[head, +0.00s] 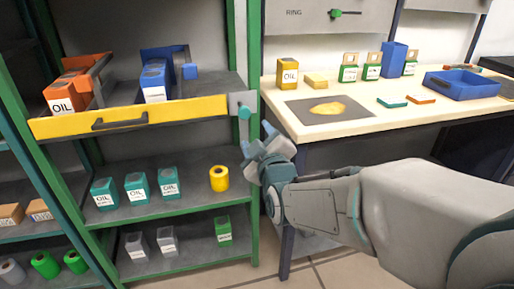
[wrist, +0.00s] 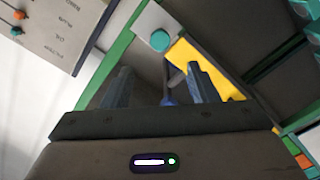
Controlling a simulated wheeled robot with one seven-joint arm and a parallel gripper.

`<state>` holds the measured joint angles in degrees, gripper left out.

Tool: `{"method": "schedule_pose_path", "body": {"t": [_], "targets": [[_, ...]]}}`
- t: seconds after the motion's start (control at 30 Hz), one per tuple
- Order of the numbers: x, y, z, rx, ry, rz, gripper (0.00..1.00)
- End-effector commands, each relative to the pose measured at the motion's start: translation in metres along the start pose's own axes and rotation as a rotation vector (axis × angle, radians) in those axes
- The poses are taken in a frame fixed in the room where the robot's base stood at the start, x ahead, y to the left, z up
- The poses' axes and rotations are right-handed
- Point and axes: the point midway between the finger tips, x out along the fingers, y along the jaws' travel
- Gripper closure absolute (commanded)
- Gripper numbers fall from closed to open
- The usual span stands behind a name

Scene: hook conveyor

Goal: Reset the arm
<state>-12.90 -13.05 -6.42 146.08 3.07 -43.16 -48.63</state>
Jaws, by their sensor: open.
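My gripper (head: 257,140) is at the right post of the green shelf rack, just below a teal round knob (head: 244,112) on a grey plate. In the wrist view my gripper (wrist: 160,85) has its two fingers apart with nothing held between them. The knob (wrist: 160,40) shows beyond the fingers there, and the yellow drawer front (wrist: 210,70) is to the right. My arm reaches in from the right of the head view. I cannot tell whether a finger touches the rack post.
The yellow-fronted drawer (head: 130,117) holds orange and blue bins with oil boxes. Shelves below hold teal oil boxes (head: 135,186) and a yellow roll (head: 219,178). Right of my gripper, a table (head: 375,118) bears a grey mat, boxes and a blue tray (head: 460,84). Floor shows below.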

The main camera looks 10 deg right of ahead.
Motion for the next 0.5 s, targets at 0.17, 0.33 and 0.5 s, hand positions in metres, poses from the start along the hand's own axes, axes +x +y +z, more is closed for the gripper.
{"method": "schedule_pose_path", "body": {"t": [0.17, 0.33, 0.5], "targets": [[-0.0058, -0.0009, 0.0006, -0.001, 0.001, -0.001, 0.47], [-0.0067, -0.0004, 0.0000, -0.001, 0.000, -0.001, 0.47], [-0.0065, -0.0003, -0.0002, -0.001, 0.000, -0.002, 0.47]]}}
